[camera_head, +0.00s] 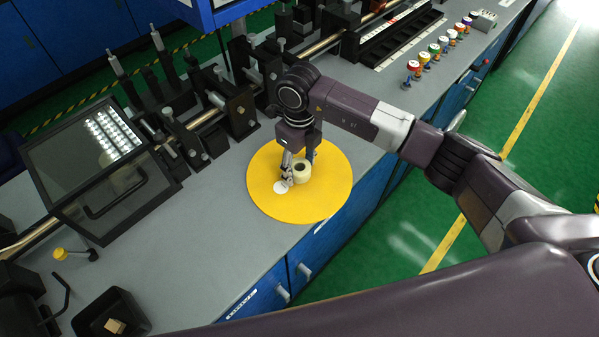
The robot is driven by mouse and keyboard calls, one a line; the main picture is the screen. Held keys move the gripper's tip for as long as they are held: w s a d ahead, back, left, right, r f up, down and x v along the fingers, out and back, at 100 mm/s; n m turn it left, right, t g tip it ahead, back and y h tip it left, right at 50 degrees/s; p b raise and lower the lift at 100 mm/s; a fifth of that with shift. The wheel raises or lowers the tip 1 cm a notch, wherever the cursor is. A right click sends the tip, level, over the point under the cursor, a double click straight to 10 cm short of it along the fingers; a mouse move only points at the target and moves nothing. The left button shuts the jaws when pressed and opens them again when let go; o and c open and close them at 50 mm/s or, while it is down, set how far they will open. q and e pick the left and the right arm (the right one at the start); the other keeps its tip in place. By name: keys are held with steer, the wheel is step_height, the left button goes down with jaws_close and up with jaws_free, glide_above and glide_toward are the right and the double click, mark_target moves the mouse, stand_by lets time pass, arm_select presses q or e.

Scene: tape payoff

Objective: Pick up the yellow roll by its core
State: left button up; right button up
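The yellow roll (262,194) is a wide, thin yellow disc lying flat on the grey bench. A short cream cylinder with a dark hole, which looks like its core (302,172), stands up near its middle. A small white round spot (281,187) shows on the yellow face beside it. My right gripper (296,169) points down at the core, with one finger at its left and another partly behind it. I cannot tell whether the fingers touch or grip it. My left gripper is out of view.
The grey bench (230,240) has free room left of the roll. Black fixtures with a rod (240,110) stand behind it. A dark framed panel (100,160) is at the left, a black box (110,312) at lower left.

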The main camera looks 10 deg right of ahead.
steer(key=c, duration=1.2)
steer(key=shift+c, duration=0.3)
steer(key=shift+r, duration=0.2)
